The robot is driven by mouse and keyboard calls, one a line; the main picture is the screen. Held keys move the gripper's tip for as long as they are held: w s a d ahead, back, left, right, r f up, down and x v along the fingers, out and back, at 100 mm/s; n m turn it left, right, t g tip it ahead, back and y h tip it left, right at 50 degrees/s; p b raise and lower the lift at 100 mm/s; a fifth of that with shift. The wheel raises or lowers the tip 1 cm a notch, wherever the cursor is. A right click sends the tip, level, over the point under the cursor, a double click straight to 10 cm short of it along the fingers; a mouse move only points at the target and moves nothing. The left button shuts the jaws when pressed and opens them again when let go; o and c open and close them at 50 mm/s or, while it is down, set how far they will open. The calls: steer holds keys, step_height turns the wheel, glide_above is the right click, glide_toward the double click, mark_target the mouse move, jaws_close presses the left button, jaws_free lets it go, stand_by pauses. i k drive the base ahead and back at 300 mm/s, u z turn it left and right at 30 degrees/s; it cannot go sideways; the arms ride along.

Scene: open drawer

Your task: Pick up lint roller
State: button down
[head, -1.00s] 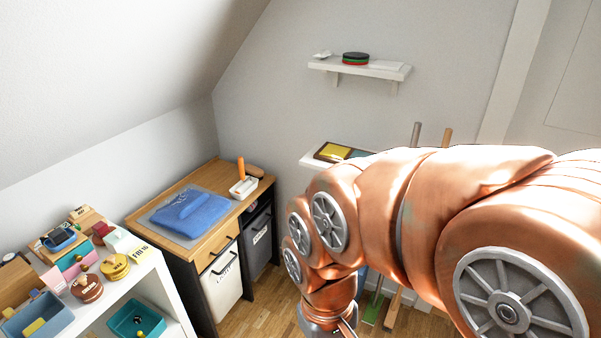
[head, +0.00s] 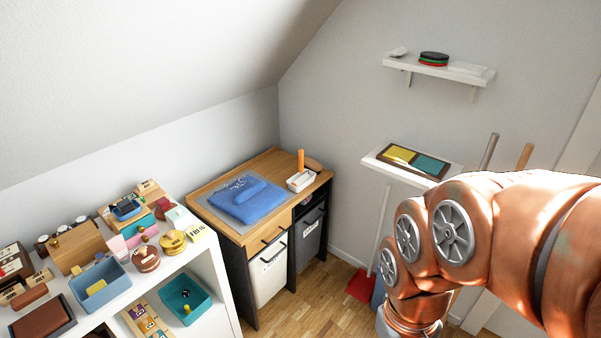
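What looks like the lint roller (head: 300,160) shows as an upright orange handle at the back right of the wooden cabinet top (head: 232,228). Its lower end meets a small white tray (head: 297,184); I cannot tell whether it stands in the tray or behind it. My copper-coloured arm fills the lower right of the head view, well to the right of the cabinet. My gripper is below the picture's bottom edge, so its fingers are hidden.
A folded blue cloth (head: 245,205) lies on the cabinet's left part. A white shelf unit (head: 208,262) crowded with small items stands at the left. A wall ledge (head: 375,163) and leaning poles (head: 488,152) are at the right. Wooden floor (head: 318,298) is open before the cabinet.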

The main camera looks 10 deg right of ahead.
mark_target(306, 177)
steer(key=z, duration=0.65)
steer(key=i, duration=0.85)
steer(key=u, duration=2.55)
